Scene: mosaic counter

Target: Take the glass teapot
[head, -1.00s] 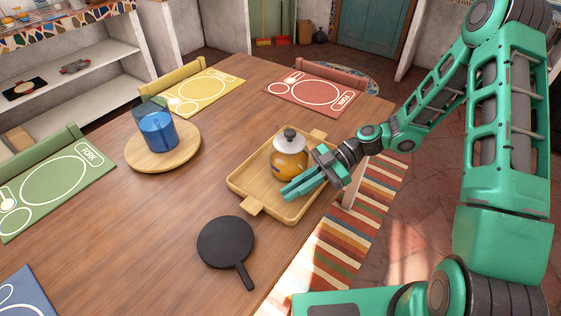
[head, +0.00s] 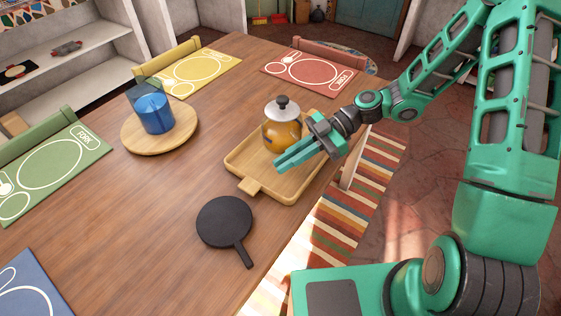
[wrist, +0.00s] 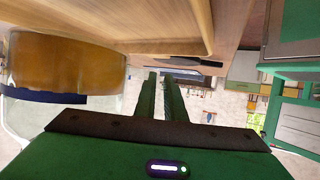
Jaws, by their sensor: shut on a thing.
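The glass teapot (head: 282,133), with amber tea and a grey lid with a dark knob, is over the wooden tray (head: 257,172) in the head view. It is upright and seems slightly raised off the tray. My gripper (head: 284,163) is shut on the teapot, with its teal fingers along the near right side of the pot. The exact grip point is hidden. In the wrist view, which is upside down, the amber pot (wrist: 65,65) with a dark blue band fills the left, beside the narrow-set fingers of my gripper (wrist: 162,80).
A black round pan or board with a handle (head: 224,222) lies near the tray. A blue cup (head: 154,113) stands on a round wooden board (head: 186,137). Yellow (head: 205,72), red (head: 305,71) and green (head: 50,165) placemats lie around the table. The table's middle is clear.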

